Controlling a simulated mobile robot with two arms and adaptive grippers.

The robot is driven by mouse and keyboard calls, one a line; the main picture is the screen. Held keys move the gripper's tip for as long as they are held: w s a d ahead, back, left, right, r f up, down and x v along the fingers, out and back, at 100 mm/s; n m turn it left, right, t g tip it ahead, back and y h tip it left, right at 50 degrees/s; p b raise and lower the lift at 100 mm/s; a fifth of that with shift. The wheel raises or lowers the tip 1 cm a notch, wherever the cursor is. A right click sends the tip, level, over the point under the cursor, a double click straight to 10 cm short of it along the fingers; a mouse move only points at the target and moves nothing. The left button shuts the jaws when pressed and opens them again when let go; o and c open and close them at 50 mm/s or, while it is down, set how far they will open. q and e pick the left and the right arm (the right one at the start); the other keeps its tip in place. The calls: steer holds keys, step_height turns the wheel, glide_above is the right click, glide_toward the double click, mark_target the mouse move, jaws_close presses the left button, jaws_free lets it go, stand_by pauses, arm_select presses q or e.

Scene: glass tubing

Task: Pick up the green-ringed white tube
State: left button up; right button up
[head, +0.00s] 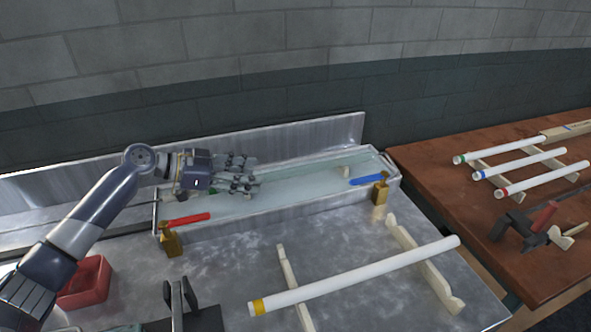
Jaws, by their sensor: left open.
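The green-ringed white tube (505,149) lies on light wooden rests on the brown table at the right, behind a blue-ringed tube (522,163) and a red-ringed tube (545,179). Its green ring is at its left end. My left gripper (251,175) is open, with its fingers pointing right over a long shallow glass-bottomed trough (300,207). It is far to the left of the green-ringed tube and holds nothing that I can see. A small green thing shows partly beside the gripper. My right gripper is not in view.
A yellow-ringed tube (360,274) lies across two wooden rests on the metal bench in front. Brass blocks (379,192) and red and blue handles (367,180) sit at the trough's edge. A red bin (84,283) stands at left. A dark clamp-like tool (522,228) lies on the brown table.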

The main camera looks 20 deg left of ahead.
arm_select(q)
steer(key=x, duration=0.4)
steer(key=shift+d+p, duration=0.15)
steer(key=shift+p, duration=0.25)
jaws_close()
